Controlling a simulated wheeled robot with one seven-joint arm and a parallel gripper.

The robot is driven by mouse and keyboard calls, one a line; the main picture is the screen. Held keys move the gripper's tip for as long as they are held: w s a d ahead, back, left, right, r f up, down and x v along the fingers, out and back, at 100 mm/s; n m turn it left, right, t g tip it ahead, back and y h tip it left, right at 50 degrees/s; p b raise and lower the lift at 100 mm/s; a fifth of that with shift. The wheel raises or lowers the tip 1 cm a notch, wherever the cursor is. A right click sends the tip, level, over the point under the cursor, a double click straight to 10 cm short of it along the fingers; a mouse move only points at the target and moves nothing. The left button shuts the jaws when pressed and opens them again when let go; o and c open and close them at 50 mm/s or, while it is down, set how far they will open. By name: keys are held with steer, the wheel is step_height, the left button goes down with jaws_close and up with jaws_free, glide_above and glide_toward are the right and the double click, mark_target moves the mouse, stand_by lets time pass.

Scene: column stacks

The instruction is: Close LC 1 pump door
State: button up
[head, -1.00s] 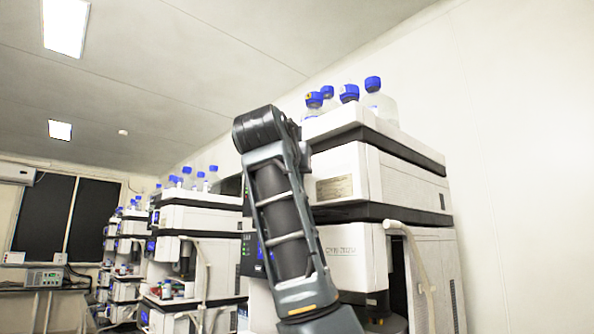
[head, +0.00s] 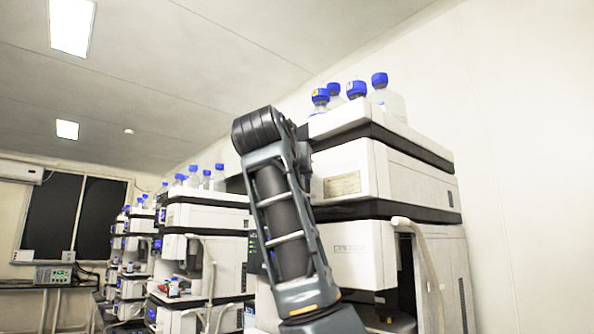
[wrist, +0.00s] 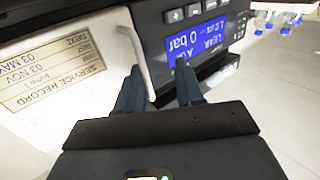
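The wrist view shows a white pump panel, seemingly the door (wrist: 55,75), with a service record label (wrist: 52,72) and a pale rounded edge (wrist: 148,45). A dark front with a lit blue display (wrist: 197,42) reading 0 bar lies right of that edge. My gripper (wrist: 158,75) is open, its two dark fingers apart. The left finger overlaps the door's edge, and the right finger is in front of the display; contact cannot be told. In the head view my arm covers part of the nearest stack (head: 385,175), and my gripper is out of frame.
Blue-capped bottles (head: 356,90) stand on top of the nearest stack. A pale hose (head: 425,265) hangs down its front. More instrument stacks (head: 205,220) recede to the left. A plain wall (head: 520,150) is on the right.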

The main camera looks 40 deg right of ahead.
steer(key=shift+s, duration=0.1)
stand_by(0.3)
steer(key=b+v, duration=0.2)
steer(key=v, duration=0.5)
steer(key=shift+s+a, duration=0.2)
steer(key=shift+a, duration=0.05)
